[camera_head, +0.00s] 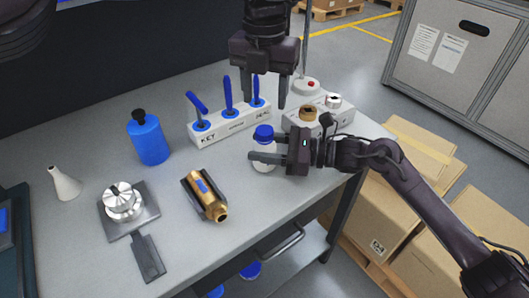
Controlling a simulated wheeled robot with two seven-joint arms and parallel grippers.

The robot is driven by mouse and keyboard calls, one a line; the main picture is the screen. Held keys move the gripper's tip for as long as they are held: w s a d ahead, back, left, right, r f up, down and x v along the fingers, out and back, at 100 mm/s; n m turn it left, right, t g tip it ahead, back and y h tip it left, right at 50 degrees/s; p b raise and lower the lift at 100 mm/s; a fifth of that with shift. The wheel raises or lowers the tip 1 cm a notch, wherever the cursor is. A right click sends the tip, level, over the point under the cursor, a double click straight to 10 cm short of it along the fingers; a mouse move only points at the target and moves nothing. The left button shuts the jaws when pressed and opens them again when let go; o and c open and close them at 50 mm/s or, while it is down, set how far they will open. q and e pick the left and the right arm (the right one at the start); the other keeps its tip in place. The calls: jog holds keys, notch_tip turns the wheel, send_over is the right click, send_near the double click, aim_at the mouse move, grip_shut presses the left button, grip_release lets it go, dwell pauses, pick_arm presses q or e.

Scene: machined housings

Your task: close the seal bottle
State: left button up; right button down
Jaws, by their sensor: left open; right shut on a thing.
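The seal bottle (264,158), small and white, stands upright near the right part of the bench. A blue cap (263,132) is at its top; I cannot tell how firmly it sits. My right gripper (267,157) comes in from the right and is shut on the bottle's body, partly hiding it. My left gripper (257,97) points down above and behind the cap, open and empty, apart from the cap.
Behind stands a white rack (231,124) with blue-handled tools. A grey block (318,117) with round fittings is right of it. A blue bottle (149,138), brass housing (204,194), silver part (122,201) and white cone (64,183) stand left. Cardboard boxes (371,215) lie beyond the bench.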

pick_arm(q)
jog(key=n, duration=0.9)
jog(key=shift+d, duration=0.1)
jog(key=n, duration=0.6)
jog(key=shift+w+n, duration=0.1)
jog(key=shift+n, duration=0.3)
jog(key=n, duration=0.4)
jog(key=shift+n, duration=0.4)
jog(key=n, duration=1.3)
jog(key=shift+f, duration=0.15)
